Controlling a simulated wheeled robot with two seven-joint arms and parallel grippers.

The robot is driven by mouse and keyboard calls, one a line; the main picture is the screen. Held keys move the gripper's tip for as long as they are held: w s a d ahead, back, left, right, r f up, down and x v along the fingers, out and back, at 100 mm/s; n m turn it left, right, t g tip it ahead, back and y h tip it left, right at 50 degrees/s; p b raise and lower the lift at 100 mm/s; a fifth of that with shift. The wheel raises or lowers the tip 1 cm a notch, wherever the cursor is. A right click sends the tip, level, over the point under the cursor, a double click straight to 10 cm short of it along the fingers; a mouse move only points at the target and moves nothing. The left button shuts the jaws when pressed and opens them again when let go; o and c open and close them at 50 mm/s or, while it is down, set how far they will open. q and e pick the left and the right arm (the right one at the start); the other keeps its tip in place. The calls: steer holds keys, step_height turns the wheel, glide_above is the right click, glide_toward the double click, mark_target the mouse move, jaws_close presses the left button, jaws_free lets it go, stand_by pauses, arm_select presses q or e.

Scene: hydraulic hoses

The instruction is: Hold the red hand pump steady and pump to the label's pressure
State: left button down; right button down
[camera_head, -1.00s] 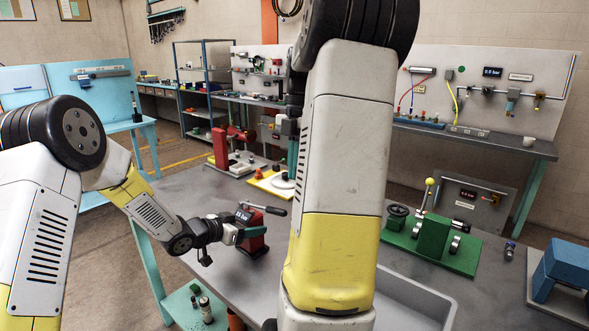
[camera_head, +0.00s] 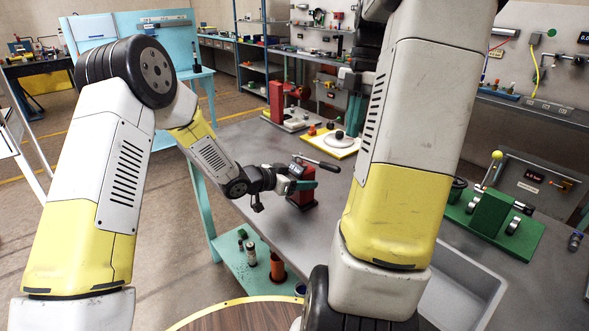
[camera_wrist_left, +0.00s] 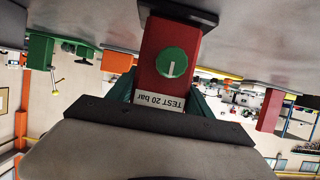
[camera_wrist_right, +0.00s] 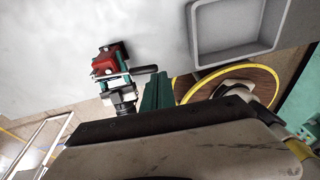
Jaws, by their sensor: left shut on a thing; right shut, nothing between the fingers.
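The red hand pump (camera_head: 302,198) stands upright on the grey bench near its left edge, its dark handle (camera_head: 322,165) sticking out to the right. My left gripper (camera_head: 300,186) is shut on the pump body. In the left wrist view the red body (camera_wrist_left: 150,75) sits between green fingers, with a green knob (camera_wrist_left: 172,62) and an upside-down label, "TEST 20 bar" (camera_wrist_left: 160,101). The pump's small display is unreadable. My right gripper (camera_wrist_right: 157,92) is shut and empty, apart from the pump and handle; in the head view it is hidden or out of frame.
A sunken grey tray (camera_head: 455,290) lies at the bench's front right. A green fixture (camera_head: 495,215) with a yellow-knobbed lever stands behind it. A yellow board (camera_head: 335,147) and red post (camera_head: 276,102) stand at the back. A teal lower shelf (camera_head: 240,262) holds small cylinders.

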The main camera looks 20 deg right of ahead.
arm_select(q)
steer(key=shift+r, duration=0.15)
arm_select(e)
steer(key=shift+w+r, duration=0.1)
steer(key=w+a+r+g, duration=0.1)
steer(key=w+a+r, duration=0.1)
steer(key=w+r, duration=0.3)
steer(key=shift+w+h, duration=0.3)
steer(key=shift+w, duration=0.3)
glide_toward(319, 163)
steer(key=s+f, duration=0.3)
steer(key=s+d+f, duration=0.1)
steer(key=f, duration=0.1)
steer(key=shift+s+f, duration=0.2)
steer(key=shift+s, duration=0.2)
